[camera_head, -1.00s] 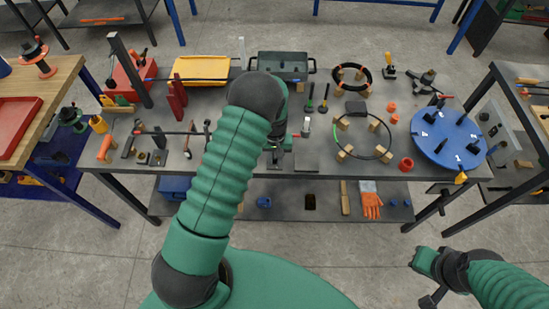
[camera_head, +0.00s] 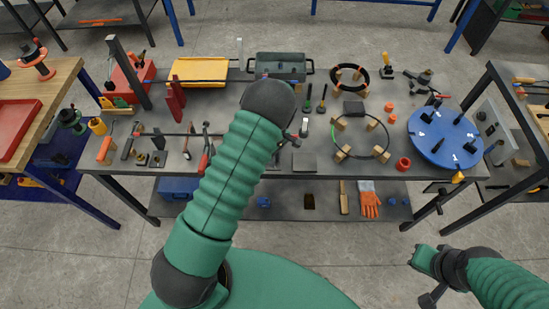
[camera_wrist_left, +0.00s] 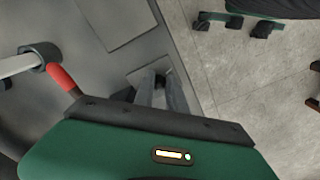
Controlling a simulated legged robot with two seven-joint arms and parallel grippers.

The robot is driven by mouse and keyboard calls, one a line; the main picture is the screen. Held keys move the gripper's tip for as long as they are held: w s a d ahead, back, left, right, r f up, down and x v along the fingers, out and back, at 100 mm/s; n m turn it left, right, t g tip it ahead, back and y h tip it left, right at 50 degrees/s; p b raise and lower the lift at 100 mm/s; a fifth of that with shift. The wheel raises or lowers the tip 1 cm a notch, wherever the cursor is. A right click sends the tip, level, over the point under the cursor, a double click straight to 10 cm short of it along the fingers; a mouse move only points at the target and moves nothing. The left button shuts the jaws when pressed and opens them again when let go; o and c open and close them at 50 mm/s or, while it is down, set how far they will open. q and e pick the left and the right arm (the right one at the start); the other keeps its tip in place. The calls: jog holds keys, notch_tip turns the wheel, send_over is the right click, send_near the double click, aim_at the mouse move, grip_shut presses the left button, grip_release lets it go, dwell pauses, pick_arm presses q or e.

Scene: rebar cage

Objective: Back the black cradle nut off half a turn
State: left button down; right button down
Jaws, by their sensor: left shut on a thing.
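My left gripper (camera_wrist_left: 160,96) shows in the left wrist view, its two grey fingers close together over a small light plate on the bench. A small dark thing, which looks like the black cradle nut (camera_wrist_left: 159,80), sits between the fingertips; its shape and turn angle are too small to tell. In the head view my own left arm covers most of this spot, just left of a flat dark plate (camera_head: 304,162). My right gripper (camera_head: 428,275) hangs at the lower right, in front of the bench and away from it; its jaws are not clear.
A red-handled tool (camera_head: 206,150) lies left of my left arm and near the gripper (camera_wrist_left: 62,78). A black ring on wooden blocks (camera_head: 361,138) and a blue turntable (camera_head: 440,147) stand to the right. A yellow tray (camera_head: 200,71) and dark green box (camera_head: 281,66) are behind.

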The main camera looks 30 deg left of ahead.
pick_arm(q)
jog(key=shift+w+a+r+n, duration=0.25)
jog(key=shift+w+n, duration=0.1)
jog(key=shift+n, duration=0.45)
jog(key=c, duration=1.5)
grip_release()
jog(key=shift+o, duration=0.7)
jog(key=shift+s+d+f, duration=0.1)
jog(key=shift+s+f, duration=0.05)
jog(key=shift+f, duration=0.05)
notch_tip(320, 180, up, 17)
jog(key=shift+b, duration=0.4)
jog(key=shift+f, duration=0.1)
